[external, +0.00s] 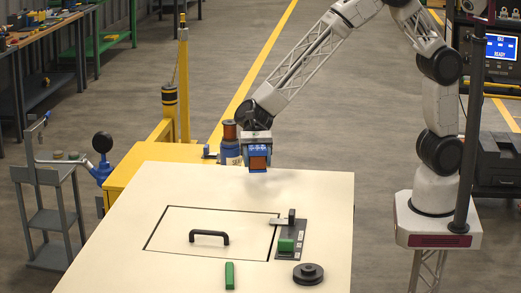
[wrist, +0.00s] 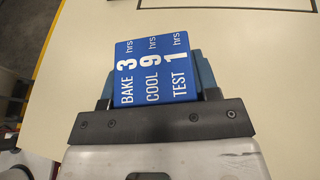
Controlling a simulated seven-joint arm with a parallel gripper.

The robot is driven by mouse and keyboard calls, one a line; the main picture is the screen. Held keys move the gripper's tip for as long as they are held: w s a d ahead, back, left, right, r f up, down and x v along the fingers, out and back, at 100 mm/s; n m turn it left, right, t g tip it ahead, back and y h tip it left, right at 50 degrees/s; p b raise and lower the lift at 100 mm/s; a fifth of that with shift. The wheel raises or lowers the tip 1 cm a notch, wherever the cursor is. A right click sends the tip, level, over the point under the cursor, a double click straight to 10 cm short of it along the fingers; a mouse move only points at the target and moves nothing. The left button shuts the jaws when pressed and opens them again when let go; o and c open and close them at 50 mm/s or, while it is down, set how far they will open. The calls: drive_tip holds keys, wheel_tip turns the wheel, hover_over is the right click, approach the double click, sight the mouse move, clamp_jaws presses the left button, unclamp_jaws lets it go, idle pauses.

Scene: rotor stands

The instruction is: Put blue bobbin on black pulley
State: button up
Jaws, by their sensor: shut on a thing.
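My gripper (external: 257,142) is shut on the blue bobbin (external: 258,164), which shows a blue outside and an orange-brown part. It is held above the far part of the cream table. In the wrist view the bobbin (wrist: 152,68) shows a blue face with white lettering, "BAKE 3 hrs, COOL 9 hrs, TEST 1 hrs", between the fingers of my gripper (wrist: 153,85). The black pulley (external: 309,272) lies on the table at the near right, round with a raised hub, clear of my gripper. The pulley does not show in the wrist view.
The cream table (external: 170,185) has an outlined panel with a black handle (external: 209,235). Right of it are a dark plate with a green block (external: 286,245) and an upright black post (external: 291,216). A green piece (external: 229,275) stands near the front. A brown-and-blue spool (external: 230,142) stands behind.

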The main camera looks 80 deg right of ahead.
drive_tip(key=shift+a, duration=0.15)
drive_tip(key=shift+n+g, duration=0.6)
drive_tip(key=s+a, duration=0.3)
drive_tip(key=a, duration=0.3)
drive_tip(key=s+a+r, duration=0.1)
drive_tip(key=s+a, duration=0.2)
drive_tip(key=a, duration=0.3)
drive_tip(key=s+a, duration=0.3)
drive_tip(key=a, duration=0.3)
drive_tip(key=shift+s+r, duration=0.25)
drive_tip(key=shift+s, duration=0.1)
drive_tip(key=s+a+r+g, duration=0.1)
drive_tip(key=s+a+r, duration=0.1)
drive_tip(key=s+a, duration=1.4)
drive_tip(key=shift+a+n+h, duration=0.15)
drive_tip(key=shift+n+h, duration=0.15)
drive_tip(key=shift+n, duration=0.1)
drive_tip(key=shift+a+f, duration=0.1)
hover_over(309, 268)
drive_tip(key=shift+f, duration=0.7)
drive_tip(key=shift+f, duration=0.1)
drive_tip(key=shift+f, duration=1.65)
drive_tip(key=shift+f, duration=0.15)
